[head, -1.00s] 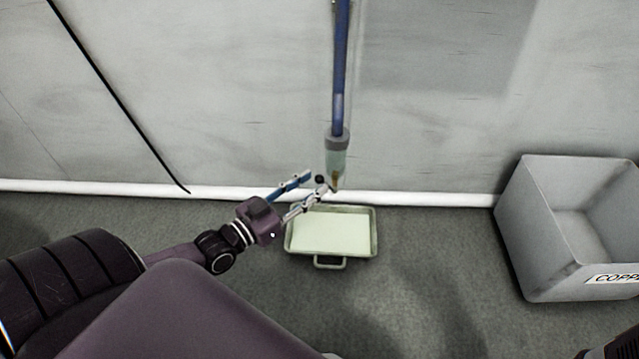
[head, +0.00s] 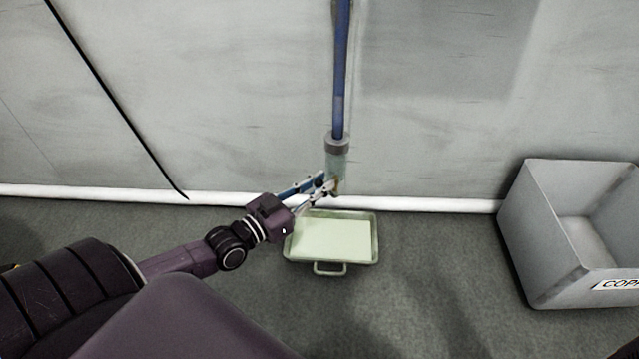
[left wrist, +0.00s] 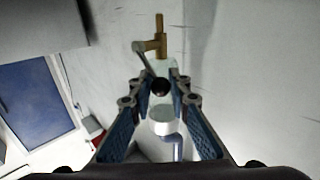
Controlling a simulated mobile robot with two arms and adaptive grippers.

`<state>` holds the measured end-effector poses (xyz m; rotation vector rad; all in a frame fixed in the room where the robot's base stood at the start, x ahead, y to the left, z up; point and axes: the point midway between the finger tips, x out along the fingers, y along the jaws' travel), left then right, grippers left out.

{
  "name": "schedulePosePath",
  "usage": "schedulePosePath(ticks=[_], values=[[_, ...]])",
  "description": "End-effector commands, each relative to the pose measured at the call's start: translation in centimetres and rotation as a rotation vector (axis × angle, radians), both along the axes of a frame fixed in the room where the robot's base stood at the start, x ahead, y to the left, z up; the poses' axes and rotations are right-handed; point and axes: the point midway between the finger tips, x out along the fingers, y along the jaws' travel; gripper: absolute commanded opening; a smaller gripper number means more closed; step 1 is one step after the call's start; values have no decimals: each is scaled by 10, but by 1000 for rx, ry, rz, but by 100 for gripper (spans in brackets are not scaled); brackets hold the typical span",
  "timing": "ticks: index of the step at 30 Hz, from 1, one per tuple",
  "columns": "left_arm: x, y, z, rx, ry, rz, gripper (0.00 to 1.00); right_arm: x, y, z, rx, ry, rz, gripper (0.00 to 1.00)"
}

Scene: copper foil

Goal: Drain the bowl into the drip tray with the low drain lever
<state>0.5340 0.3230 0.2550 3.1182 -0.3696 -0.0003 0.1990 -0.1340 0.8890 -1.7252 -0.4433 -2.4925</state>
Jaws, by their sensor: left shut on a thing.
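The bowl (head: 337,163) is a clear cup under a grey collar at the foot of a blue pipe by the wall. A brass drain fitting (left wrist: 155,42) shows at its end in the left wrist view. The low drain lever is a thin metal arm with a black ball knob (left wrist: 160,87). My left gripper (head: 327,185) is shut on this knob, which sits between its fingertips and also hides part of the bowl in the wrist view. The drip tray (head: 376,243), a shallow metal tray with a pale green inside, lies on the floor below. My right gripper is out of view.
A grey bin (head: 520,235) with a partly cut-off label stands on the floor at the right. A pale wall (head: 230,110) with a white strip at its foot rises behind the pipe. The grey floor between tray and bin is clear.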

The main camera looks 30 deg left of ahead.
Motion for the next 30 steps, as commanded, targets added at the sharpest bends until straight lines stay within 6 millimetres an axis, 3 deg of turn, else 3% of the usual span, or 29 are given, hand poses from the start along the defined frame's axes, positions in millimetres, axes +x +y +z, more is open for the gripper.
schedulePosePath(ticks=[14, 30], values=[[-3, 6, -11, -131, -83, 1, 0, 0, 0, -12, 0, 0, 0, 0], [-8, 13, -36, -523, -318, 4, 0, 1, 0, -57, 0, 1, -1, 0]])
